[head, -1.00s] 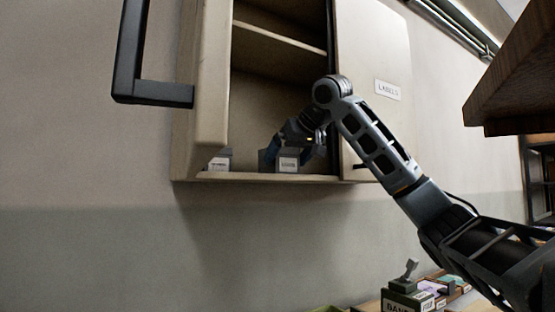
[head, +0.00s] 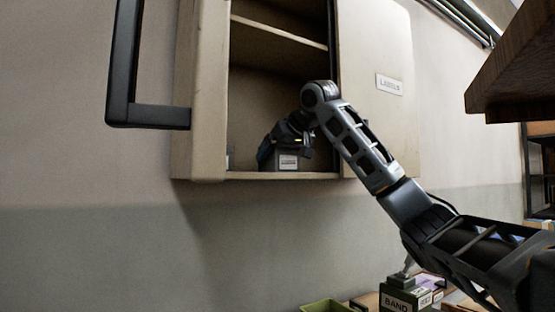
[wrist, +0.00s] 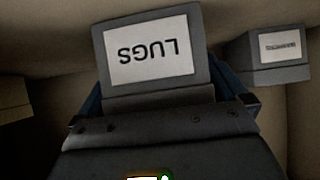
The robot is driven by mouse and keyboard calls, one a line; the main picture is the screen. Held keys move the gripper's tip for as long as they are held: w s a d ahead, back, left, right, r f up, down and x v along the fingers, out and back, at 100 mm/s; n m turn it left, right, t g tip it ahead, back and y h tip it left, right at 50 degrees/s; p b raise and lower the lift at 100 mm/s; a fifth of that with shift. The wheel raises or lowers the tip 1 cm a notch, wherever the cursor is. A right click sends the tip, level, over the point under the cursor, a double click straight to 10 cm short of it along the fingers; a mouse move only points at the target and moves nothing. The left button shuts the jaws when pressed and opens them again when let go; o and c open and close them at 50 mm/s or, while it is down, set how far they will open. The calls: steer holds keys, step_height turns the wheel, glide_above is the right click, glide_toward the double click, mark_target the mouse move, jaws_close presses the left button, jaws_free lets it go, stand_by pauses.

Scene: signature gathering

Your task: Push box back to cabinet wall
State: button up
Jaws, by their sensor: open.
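A small dark grey box (head: 287,162) with a white label stands on the floor of the open cabinet (head: 265,176), near its front edge. In the wrist view the box (wrist: 150,92) fills the middle, and its label reads "LUGS" upside down. My gripper (head: 268,153) is inside the cabinet, just behind and over the box in the head view. Its blue fingers (wrist: 165,88) show on both sides of the box, spread apart. I cannot tell whether they touch it. The cabinet's back wall is partly hidden by my arm.
A second labelled grey box (wrist: 268,58) stands beside it; in the head view only a sliver shows at the opening's left edge. A shelf (head: 280,32) runs above. A handled left door (head: 150,115) stands open.

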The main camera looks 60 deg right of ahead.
mark_target(289, 151)
stand_by(0.4)
steer(key=shift+w+d+p, duration=0.8)
steer(key=shift+w+p, duration=0.3)
steer(key=shift+w, duration=0.25)
steer(key=shift+w+d+p, duration=0.85)
steer(key=shift+w+p, duration=0.25)
steer(key=shift+w, duration=0.2)
steer(key=shift+w+d+p, duration=0.8)
steer(key=shift+w+p, duration=0.3)
steer(key=shift+w, duration=0.25)
steer(key=shift+s+a+b, duration=0.4)
steer(key=shift+s, duration=0.2)
steer(key=shift+s+a+b, duration=0.35)
steer(key=shift+s+b, duration=0.05)
steer(key=shift+s, duration=0.2)
steer(key=shift+s+a+b, duration=0.45)
steer(key=shift+s+a, duration=0.45)
steer(key=shift+s, duration=0.55)
steer(key=shift+s+a+b, duration=0.4)
steer(key=shift+s+a, duration=0.45)
steer(key=shift+s, duration=0.6)
steer(key=shift+s+a+b, duration=0.45)
steer(key=shift+s+a, duration=0.45)
steer(key=shift+s, duration=0.55)
